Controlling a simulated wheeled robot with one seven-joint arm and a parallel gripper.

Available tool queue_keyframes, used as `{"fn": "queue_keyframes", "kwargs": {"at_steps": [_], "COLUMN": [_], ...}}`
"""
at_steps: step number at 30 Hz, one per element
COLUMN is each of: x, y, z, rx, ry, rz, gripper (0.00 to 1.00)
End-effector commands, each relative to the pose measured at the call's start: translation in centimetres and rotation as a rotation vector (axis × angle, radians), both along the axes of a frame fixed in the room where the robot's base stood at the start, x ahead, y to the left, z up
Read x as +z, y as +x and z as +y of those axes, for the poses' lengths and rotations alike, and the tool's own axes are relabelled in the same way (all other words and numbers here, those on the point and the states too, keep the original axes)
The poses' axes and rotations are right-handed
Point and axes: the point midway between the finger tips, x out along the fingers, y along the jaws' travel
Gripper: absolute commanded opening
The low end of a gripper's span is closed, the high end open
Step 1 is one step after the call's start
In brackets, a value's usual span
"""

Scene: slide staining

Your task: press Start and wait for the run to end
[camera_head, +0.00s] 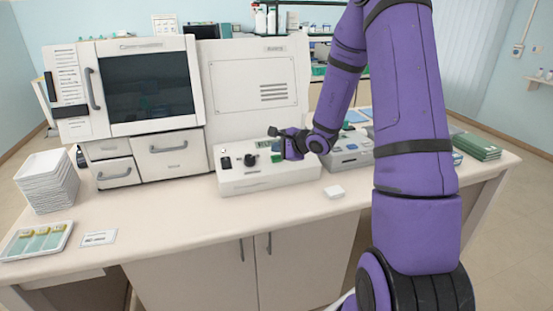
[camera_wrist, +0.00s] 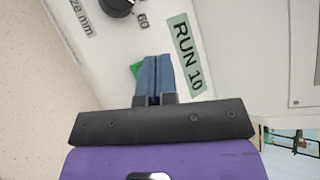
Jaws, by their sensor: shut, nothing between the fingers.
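The machine's control panel (camera_head: 240,176) is the low white front of the large white stainer on the bench. In the wrist view a display (camera_wrist: 187,55) on it reads "RUN 10". A green button (camera_wrist: 135,69) shows only as a corner, mostly hidden behind my fingers. My gripper (camera_wrist: 155,60) is shut and empty, its blue fingertips over the green button beside the display. I cannot tell if they touch it. In the head view my gripper (camera_head: 282,146) is at the panel's right part, and the display (camera_head: 264,145) shows just behind it.
A dark-windowed white cabinet (camera_head: 150,88) stands left of the panel. A white stack (camera_head: 48,180) and a tray with slides (camera_head: 38,240) are at the bench's left. A grey device (camera_head: 348,158) is close to my arm on the right.

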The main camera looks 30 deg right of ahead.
Motion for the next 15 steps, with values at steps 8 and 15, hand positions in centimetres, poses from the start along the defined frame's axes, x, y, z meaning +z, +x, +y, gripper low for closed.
{"fn": "queue_keyframes", "kwargs": {"at_steps": [8,15], "x": [2.3,3.3], "y": [-0.8,-1.2], "z": [0.2,0.3], "rx": [-0.001,0.0], "ry": [-0.001,-0.001], "rz": [-0.001,0.001], "gripper": [0.0,0.0]}}
